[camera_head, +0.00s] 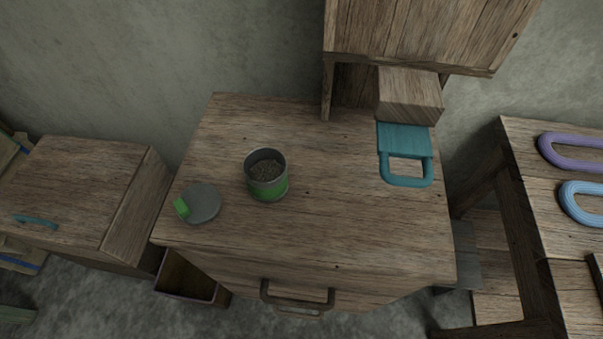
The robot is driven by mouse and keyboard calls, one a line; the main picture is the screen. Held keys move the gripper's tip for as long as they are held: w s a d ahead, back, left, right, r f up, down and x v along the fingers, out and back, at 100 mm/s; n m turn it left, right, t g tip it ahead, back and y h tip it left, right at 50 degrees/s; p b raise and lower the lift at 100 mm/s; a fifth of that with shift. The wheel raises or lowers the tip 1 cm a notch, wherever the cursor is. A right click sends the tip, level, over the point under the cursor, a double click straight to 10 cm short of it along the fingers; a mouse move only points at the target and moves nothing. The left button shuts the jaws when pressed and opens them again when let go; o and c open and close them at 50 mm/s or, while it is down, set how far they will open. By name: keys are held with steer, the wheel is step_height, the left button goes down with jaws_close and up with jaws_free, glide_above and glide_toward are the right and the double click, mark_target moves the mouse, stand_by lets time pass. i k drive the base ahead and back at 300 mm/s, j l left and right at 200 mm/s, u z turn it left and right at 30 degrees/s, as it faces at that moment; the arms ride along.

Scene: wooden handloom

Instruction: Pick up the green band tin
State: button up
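The green band tin (266,174) stands upright and open on the wooden cabinet top (330,225), left of its middle. It is a dark grey can with a green band around its lower part, and it holds a dark grainy fill. A round grey lid (203,204) with a green tab (181,207) lies flat just left of the tin, apart from it. My gripper is not in view.
A teal tool with a loop handle (405,169) lies at the right of the top, by a wooden block (410,95). A raised wooden cupboard (420,35) overhangs the back right. A drawer handle (297,300) juts out in front. The top's front middle is clear.

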mark_target(266, 172)
steer(key=k+j, duration=0.3)
steer(key=k, duration=0.2)
steer(key=k+j+z, duration=0.1)
steer(key=k+j, duration=0.25)
steer(key=k, duration=0.15)
